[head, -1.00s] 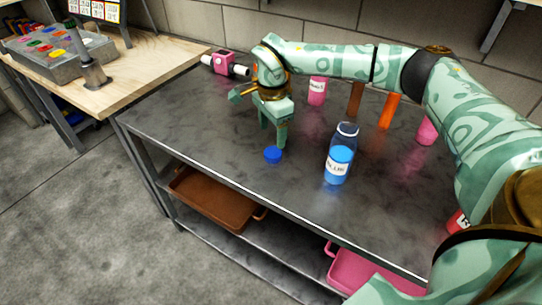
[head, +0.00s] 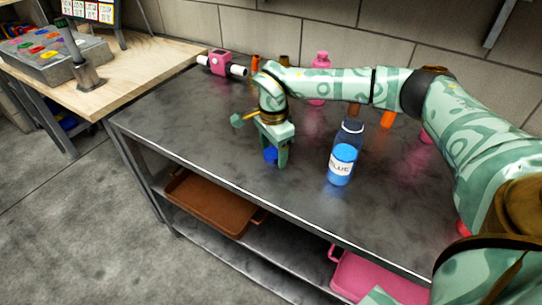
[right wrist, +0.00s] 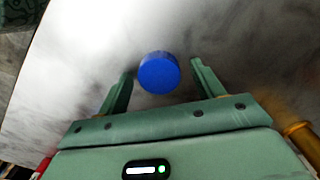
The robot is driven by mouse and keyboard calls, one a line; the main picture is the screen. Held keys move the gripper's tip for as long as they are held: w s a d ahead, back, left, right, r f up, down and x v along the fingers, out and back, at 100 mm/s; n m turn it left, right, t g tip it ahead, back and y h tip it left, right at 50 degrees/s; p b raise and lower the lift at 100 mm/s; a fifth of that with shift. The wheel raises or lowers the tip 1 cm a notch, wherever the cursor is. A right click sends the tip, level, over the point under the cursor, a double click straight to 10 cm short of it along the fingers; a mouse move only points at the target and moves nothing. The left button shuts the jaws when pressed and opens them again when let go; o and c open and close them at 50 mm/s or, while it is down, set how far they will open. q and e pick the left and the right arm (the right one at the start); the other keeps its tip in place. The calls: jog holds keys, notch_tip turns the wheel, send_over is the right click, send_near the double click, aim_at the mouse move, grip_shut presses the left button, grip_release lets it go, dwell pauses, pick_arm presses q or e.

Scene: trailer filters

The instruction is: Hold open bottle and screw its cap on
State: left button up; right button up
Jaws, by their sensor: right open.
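The bottle (head: 342,155) stands upright and uncapped-looking on the dark metal table, with blue contents and a white label reading BLUE. The blue cap (head: 270,154) lies on the table to its left; it also shows in the right wrist view (right wrist: 159,72). My right gripper (head: 277,160) is open above the cap, pointing down. In the right wrist view its fingers (right wrist: 160,72) are on either side of the cap, with gaps on both sides. My left gripper is not in view.
Pink (head: 319,88) and orange (head: 388,118) containers stand behind my right arm. A brown tray (head: 212,203) and a pink bin (head: 375,278) are on the lower shelf. The table's front left is clear.

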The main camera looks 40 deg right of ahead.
aim_at(273, 153)
jog(key=shift+r, duration=0.15)
jog(key=c, duration=1)
jog(key=shift+r, duration=0.1)
